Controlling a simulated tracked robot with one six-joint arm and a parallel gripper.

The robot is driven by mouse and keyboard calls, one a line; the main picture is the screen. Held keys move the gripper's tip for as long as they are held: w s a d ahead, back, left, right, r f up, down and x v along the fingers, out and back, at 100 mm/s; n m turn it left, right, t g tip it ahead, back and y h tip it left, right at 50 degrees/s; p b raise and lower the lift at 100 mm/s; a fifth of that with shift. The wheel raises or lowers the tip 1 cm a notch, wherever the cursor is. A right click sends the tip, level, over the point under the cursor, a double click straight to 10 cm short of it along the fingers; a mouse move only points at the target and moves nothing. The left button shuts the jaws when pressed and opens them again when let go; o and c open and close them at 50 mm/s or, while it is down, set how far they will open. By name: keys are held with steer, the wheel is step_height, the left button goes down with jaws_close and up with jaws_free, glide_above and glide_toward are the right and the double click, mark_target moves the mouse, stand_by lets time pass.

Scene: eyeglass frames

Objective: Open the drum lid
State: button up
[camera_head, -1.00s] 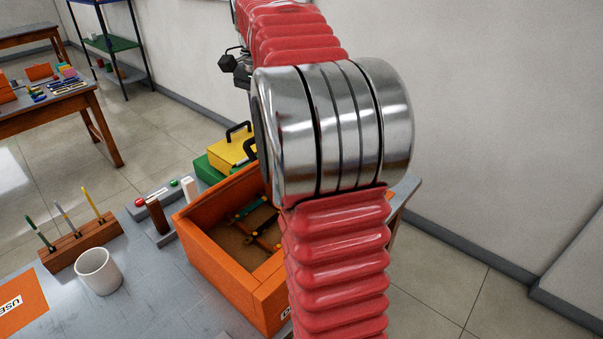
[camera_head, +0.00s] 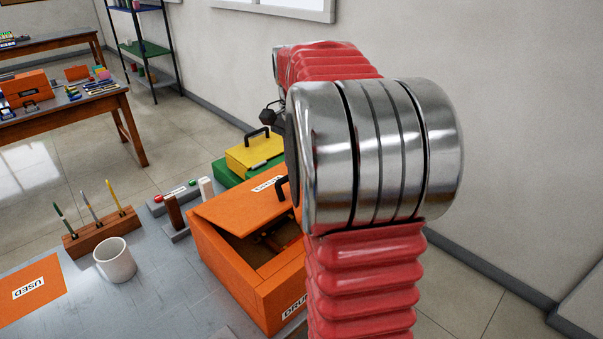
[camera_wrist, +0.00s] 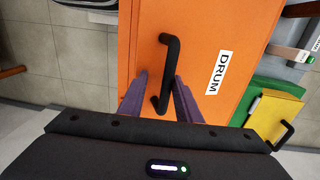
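The orange drum box (camera_head: 228,274) stands on the grey table in the head view, left of my arm. Its orange lid (camera_head: 230,205) is tilted, partly open, with a dark gap showing the inside. The lid's black handle (camera_head: 281,188) is partly hidden by my arm. In the wrist view the lid (camera_wrist: 205,30) carries a DRUM label (camera_wrist: 218,72) and the black handle (camera_wrist: 172,55). My gripper (camera_wrist: 162,76) is open, its two purple fingers on either side of the handle. Whether they touch it is unclear. The gripper is hidden in the head view.
A yellow box (camera_head: 255,152) on a green box (camera_head: 228,175) stands behind the drum. A white mug (camera_head: 115,260), a wooden pen holder (camera_head: 102,233) and an orange USED panel (camera_head: 30,290) are to the left. Grey table surface is clear in front.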

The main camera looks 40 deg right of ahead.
mark_target(278, 193)
steer(key=shift+s, duration=0.1)
steer(key=shift+c, duration=0.4)
